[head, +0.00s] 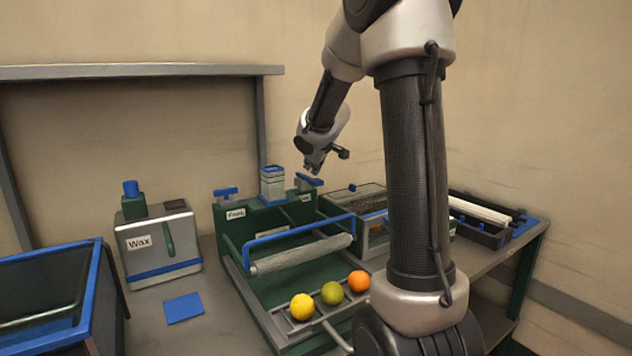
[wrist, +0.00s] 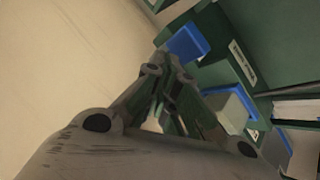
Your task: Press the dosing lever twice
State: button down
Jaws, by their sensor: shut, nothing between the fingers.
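My gripper (head: 313,166) is shut and empty, pointing down over the back of the green machine. Its closed fingers (wrist: 176,62) also show in the wrist view. A blue-topped lever (head: 308,179) on the machine's right end is just below the fingertips. A blue pad (wrist: 187,42) shows close by the fingertips in the wrist view; I cannot tell whether they touch. A second blue-topped lever (head: 226,191) stands at the machine's left end, above a small label. The Wax box (head: 160,243) has a green handle on its front and a blue-capped top. I cannot tell which lever is the dosing one.
A pale stacked block with a blue top (head: 272,182) stands between the levers. A roller with a blue frame (head: 302,254) spans the machine. Yellow (head: 302,307), green (head: 332,293) and orange fruit (head: 358,281) lie in front. A blue-rimmed bin (head: 98,290) is left.

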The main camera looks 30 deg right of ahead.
jog(key=shift+d+f, duration=0.1)
jog(key=shift+d, duration=0.05)
dwell(0.4)
jog(key=shift+f, duration=0.3)
dwell(1.0)
jog(key=s+a+r+m+g+h, duration=0.1)
jog(key=s+r+m, duration=0.15)
jog(key=s, duration=0.55)
jog(key=s+a+r+m+g+h, duration=0.15)
jog(key=s+r, duration=0.25)
jog(key=s, duration=0.5)
jog(key=s+a+f+y, duration=0.1)
jog(key=s+a+f, duration=0.1)
jog(key=s, duration=0.4)
jog(key=s+a+f+m+g+y, duration=0.1)
jog(key=s+a+f+y, duration=0.1)
jog(key=s+a, duration=0.3)
jog(key=s+a+f+g+y, duration=0.1)
jog(key=s+a, duration=0.3)
jog(key=s, duration=0.5)
jog(key=shift+s+f+y, duration=0.15)
jog(key=shift+f+y, duration=0.25)
jog(key=shift+y, duration=0.25)
